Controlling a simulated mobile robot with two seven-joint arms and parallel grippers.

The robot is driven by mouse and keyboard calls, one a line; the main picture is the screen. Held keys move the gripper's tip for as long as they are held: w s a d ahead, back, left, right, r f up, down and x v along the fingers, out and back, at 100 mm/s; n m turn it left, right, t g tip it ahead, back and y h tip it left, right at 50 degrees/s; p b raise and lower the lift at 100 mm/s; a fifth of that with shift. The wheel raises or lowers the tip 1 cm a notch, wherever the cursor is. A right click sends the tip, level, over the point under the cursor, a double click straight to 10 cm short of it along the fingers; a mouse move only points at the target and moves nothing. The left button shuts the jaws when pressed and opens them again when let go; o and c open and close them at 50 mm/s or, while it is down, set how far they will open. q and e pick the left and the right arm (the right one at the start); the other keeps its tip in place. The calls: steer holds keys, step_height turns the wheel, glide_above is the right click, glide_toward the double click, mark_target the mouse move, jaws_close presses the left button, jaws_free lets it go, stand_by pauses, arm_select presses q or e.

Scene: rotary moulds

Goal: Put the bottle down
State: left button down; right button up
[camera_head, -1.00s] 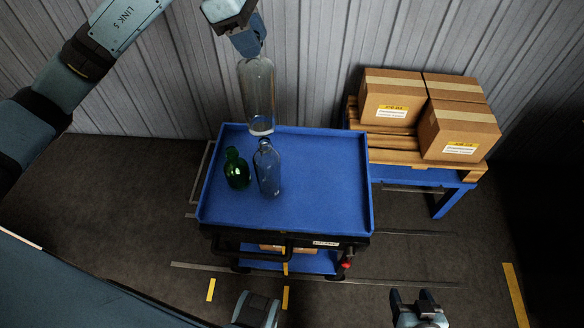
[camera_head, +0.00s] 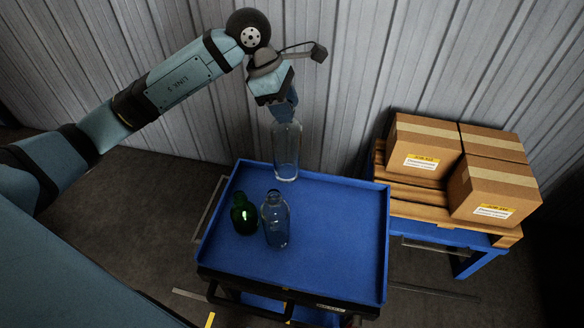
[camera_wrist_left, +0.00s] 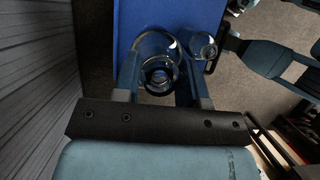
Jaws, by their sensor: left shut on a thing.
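My left gripper (camera_head: 282,103) is shut on the upper part of a tall clear bottle (camera_head: 286,152). The bottle hangs upright, its base over the far edge of the blue trolley top (camera_head: 335,225); I cannot tell whether it touches. In the left wrist view this bottle (camera_wrist_left: 159,76) is seen from above, between the fingers. A second clear bottle (camera_head: 276,222) stands on the trolley, left of its middle. It seems to show in the left wrist view too (camera_wrist_left: 204,46). A green bottle (camera_head: 243,216) stands just left of it. My right gripper is not clearly seen.
The trolley's right half is clear. A blue table (camera_head: 455,238) at the right carries a wooden pallet (camera_head: 405,197) with cardboard boxes (camera_head: 425,145). A corrugated wall (camera_head: 350,60) stands close behind. A dark handle (camera_head: 250,303) is at the trolley's front.

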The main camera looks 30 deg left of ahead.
mark_target(286, 156)
arm_select(q)
step_height(286, 156, down, 11)
steer(key=shift+r+p, duration=0.1)
steer(key=shift+p, duration=0.25)
step_height(286, 156, down, 4)
steer(key=shift+r, duration=0.1)
steer(key=shift+f, duration=0.3)
steer(key=c, duration=0.7)
jaws_free()
